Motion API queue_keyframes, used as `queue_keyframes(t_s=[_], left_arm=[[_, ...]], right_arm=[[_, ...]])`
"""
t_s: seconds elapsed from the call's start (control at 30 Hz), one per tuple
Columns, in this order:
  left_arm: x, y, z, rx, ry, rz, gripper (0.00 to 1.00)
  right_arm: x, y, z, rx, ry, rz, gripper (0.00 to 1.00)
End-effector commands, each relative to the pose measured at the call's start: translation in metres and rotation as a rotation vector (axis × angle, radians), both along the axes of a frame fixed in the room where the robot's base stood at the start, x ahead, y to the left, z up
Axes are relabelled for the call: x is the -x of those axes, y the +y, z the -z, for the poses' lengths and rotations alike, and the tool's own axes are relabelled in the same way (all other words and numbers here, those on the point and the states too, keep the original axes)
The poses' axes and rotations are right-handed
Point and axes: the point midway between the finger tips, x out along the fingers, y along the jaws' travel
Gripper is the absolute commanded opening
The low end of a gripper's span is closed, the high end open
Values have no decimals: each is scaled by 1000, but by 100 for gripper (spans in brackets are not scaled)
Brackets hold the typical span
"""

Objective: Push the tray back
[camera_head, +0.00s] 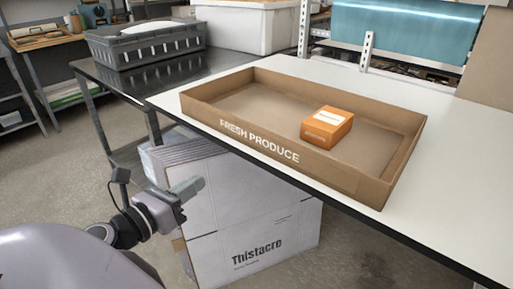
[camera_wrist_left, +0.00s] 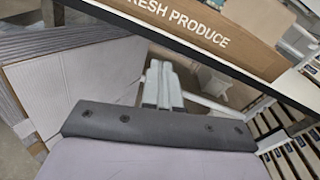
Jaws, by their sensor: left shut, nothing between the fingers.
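The tray (camera_head: 335,167) is a shallow brown cardboard box marked "FRESH PRODUCE" on its front wall. It sits on a white table (camera_head: 459,205), its front wall close to the table's front edge. A small orange box (camera_head: 327,125) lies inside it, right of the middle. In the left wrist view, part of the tray's lettered wall (camera_wrist_left: 232,45) shows at the top. My left gripper (camera_head: 194,188) is shut and empty, in front of and below the table edge, apart from the tray. Its closed fingers also show in the left wrist view (camera_wrist_left: 160,72). My right gripper is not in view.
White "Thistacre" cartons (camera_head: 245,235) stand on the floor beneath the table, behind my left gripper. A grey crate (camera_head: 147,47) sits on a dark table at left. A metal upright (camera_head: 367,50) rises at the table's back. White tabletop is free to the tray's right.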

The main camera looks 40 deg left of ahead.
Motion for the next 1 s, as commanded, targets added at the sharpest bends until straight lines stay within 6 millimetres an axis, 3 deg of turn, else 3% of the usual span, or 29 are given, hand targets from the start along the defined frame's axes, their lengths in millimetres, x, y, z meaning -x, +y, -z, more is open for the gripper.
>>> queue_keyframes(t_s=[0.2, 1.0], left_arm=[[-3, -11, -18, -205, -61, 56, 0], [-70, -16, -19, -207, -65, 56, 0]], right_arm=[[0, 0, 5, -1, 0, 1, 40], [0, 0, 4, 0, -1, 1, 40]])
